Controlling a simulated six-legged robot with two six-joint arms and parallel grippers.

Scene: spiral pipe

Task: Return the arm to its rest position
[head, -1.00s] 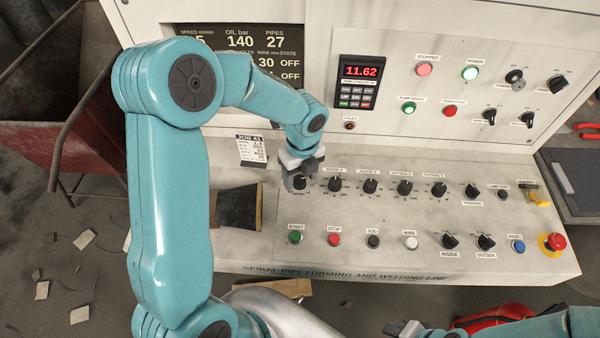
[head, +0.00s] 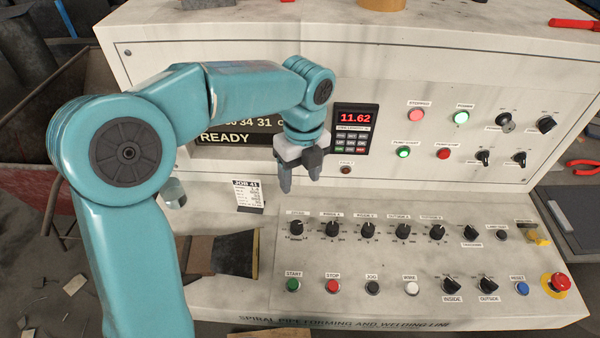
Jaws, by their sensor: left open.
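My left gripper (head: 300,178) is open and empty, its two dark fingers pointing down. It hangs in front of the panel's upright face, above the row of black knobs and left of the red 11.62 readout (head: 355,118). It looks clear of the leftmost knob (head: 297,228). My left arm comes in from the left and bends over the panel, covering part of the dark status display (head: 235,138), where "READY" shows. My right gripper is not in view.
The sloped desk holds a green START button (head: 293,285), a red STOP button (head: 332,286), several knobs and a red emergency stop (head: 560,282). A job card (head: 248,195) stands at the left. Red pliers (head: 583,167) lie at the right.

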